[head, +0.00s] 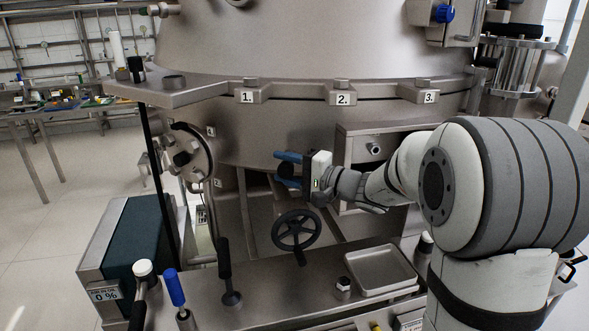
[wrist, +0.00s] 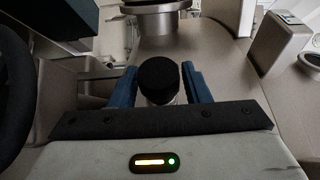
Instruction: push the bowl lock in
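My gripper (head: 288,170) is in front of the machine's lower body, left of the drawer-like box, its blue fingers pointing left. In the wrist view my gripper (wrist: 160,82) has one blue finger on each side of a round black knob (wrist: 159,78). A short pale metal piece shows just below the knob. The fingers stand wide apart, with what look like narrow gaps beside the knob; contact is hard to judge. In the head view a dark shape, probably this knob, shows between the fingers. I cannot tell for sure that it is the bowl lock.
A black handwheel (head: 297,230) is just below my gripper. A black-handled lever (head: 225,262), a blue-handled lever (head: 174,288) and a metal tray (head: 381,270) are on the lower deck. Lugs numbered 1 to 3 line the rim above. A box with a bolt (head: 374,149) is to the right.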

